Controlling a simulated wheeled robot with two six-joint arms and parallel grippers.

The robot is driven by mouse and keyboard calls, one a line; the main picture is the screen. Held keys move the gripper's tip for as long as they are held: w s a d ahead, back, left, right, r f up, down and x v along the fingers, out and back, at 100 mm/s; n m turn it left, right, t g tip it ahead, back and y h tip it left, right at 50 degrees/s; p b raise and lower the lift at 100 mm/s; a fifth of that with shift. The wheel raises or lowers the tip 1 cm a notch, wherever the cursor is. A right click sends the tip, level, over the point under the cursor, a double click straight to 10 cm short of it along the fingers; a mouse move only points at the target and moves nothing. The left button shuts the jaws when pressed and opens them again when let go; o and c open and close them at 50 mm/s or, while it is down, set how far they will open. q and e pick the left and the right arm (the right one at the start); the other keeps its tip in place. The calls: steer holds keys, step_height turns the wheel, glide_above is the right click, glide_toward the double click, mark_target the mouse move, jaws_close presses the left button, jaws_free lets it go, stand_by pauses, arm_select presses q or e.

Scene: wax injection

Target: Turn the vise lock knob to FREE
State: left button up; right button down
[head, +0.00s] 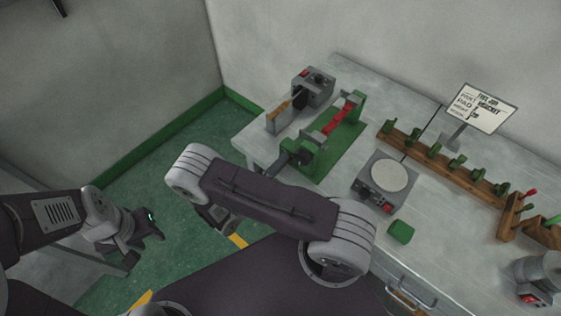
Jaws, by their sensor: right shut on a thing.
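The green vise (357,108) stands on its green base at the back left of the bench, with a red piece (338,119) along its middle. My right gripper (293,153) shows as a dark shape at the near end of the vise, partly behind my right forearm. It is shut at the vise lock knob, which is hidden by the jaws; its FREE mark cannot be read. My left gripper (152,232) hangs over the floor at the left, away from the bench and empty; its finger gap is too small to tell.
A grey box (316,87) with a wooden-handled tool (279,114) stands left of the vise. A round-plated device (388,177), a green block (401,232), a wooden rack (440,165) and a sign (483,107) are to the right. Bare bench lies between them.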

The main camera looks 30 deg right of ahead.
steer(key=shift+n+p, duration=0.3)
steer(key=shift+n, duration=1.8)
steer(key=shift+f, duration=0.1)
steer(key=c, duration=1.1)
jaws_free()
steer(key=shift+c, duration=0.2)
steer(key=shift+a, duration=0.1)
steer(key=b+v, duration=0.2)
steer(key=v, duration=0.7)
steer(key=shift+w+g, duration=0.2)
steer(key=shift+g, duration=0.1)
